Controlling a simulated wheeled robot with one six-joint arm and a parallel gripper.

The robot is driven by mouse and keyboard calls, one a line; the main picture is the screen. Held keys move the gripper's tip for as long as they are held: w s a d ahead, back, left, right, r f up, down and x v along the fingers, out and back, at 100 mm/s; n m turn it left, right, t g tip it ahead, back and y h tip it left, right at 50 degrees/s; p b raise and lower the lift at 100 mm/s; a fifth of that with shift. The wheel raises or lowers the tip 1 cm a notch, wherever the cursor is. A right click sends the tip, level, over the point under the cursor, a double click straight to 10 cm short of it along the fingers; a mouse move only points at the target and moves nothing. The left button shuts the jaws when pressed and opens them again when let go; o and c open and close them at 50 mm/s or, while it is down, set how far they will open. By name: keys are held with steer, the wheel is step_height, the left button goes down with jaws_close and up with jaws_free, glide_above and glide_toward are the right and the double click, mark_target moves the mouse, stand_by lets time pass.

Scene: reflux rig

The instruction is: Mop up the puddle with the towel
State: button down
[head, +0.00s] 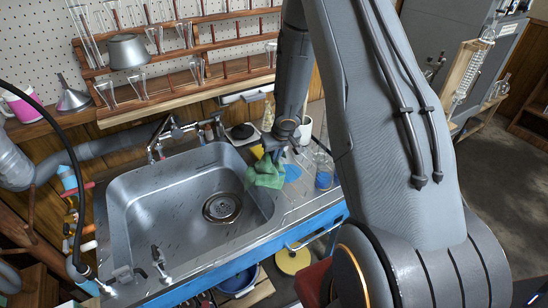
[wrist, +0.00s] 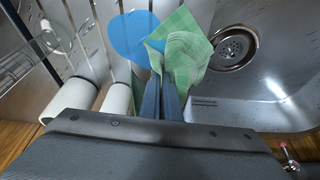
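The green towel (head: 266,173) hangs from my gripper (head: 277,152) at the right rim of the sink. In the wrist view the towel (wrist: 184,48) is bunched between the fingertips of my gripper (wrist: 160,62), which are close together on it. The puddle is a flat blue patch (head: 292,172) on the ribbed steel drainboard, just right of the towel. In the wrist view the puddle (wrist: 130,38) lies left of the towel, whose edge overlaps its border in the picture. I cannot tell whether the towel touches the puddle or the board.
The steel sink basin (head: 180,200) with its drain (head: 222,207) is left of the towel. A glass vessel with blue liquid (head: 323,179) stands right of the puddle. White cylindrical vessels (wrist: 70,98) stand near my gripper. A glassware rack (head: 190,70) is behind.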

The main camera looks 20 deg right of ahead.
mark_target(274, 171)
steer(key=shift+f+b, duration=1.55)
steer(key=shift+b, duration=0.2)
steer(key=c, duration=1)
jaws_free()
steer(key=shift+f+b, duration=0.95)
steer(key=shift+b, duration=0.25)
jaws_close()
